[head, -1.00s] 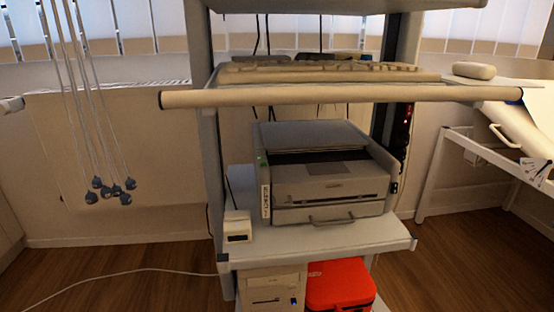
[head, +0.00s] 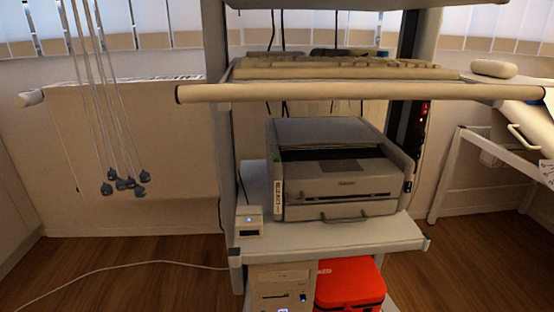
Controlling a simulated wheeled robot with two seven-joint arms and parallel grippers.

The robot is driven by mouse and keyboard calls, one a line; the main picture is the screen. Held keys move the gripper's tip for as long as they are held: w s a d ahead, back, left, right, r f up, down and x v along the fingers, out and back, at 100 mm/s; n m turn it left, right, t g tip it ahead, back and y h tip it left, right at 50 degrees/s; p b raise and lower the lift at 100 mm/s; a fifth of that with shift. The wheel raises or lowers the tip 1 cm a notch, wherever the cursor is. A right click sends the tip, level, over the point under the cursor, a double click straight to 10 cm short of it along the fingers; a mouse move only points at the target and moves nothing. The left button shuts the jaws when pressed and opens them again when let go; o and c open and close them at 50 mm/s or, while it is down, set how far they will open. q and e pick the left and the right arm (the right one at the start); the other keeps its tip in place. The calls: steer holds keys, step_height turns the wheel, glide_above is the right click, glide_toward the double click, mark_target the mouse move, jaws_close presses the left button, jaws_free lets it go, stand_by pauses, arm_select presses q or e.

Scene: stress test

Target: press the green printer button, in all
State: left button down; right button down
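A grey printer (head: 340,186) sits on the middle shelf of a white rack. Neither of my grippers is in the head view, and nothing touches the button or the printer.
A small white box (head: 249,222) stands on the shelf (head: 340,237) left of the printer. A long bar (head: 350,92) crosses in front, above the printer. A keyboard (head: 345,68) lies behind it. Below are a computer tower (head: 278,285) and a red case (head: 349,282). Cords with weights hang left.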

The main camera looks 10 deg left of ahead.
arm_select(q)
steer(key=shift+w, duration=0.1)
arm_select(e)
steer(key=shift+a, duration=0.3)
arm_select(q)
steer(key=shift+w+f, duration=0.15)
steer(key=shift+w, duration=0.2)
steer(key=shift+s, duration=0.5)
arm_select(e)
steer(key=shift+d, duration=0.3)
arm_select(q)
steer(key=shift+w, duration=0.25)
arm_select(e)
steer(key=shift+a, duration=0.2)
arm_select(q)
steer(key=shift+w, duration=0.25)
arm_select(e)
steer(key=shift+a, duration=0.15)
arm_select(q)
steer(key=shift+s, duration=0.5)
arm_select(e)
steer(key=shift+d, duration=0.35)
arm_select(q)
steer(key=shift+w, duration=0.15)
steer(key=shift+w, duration=0.35)
arm_select(e)
steer(key=shift+a, duration=0.35)
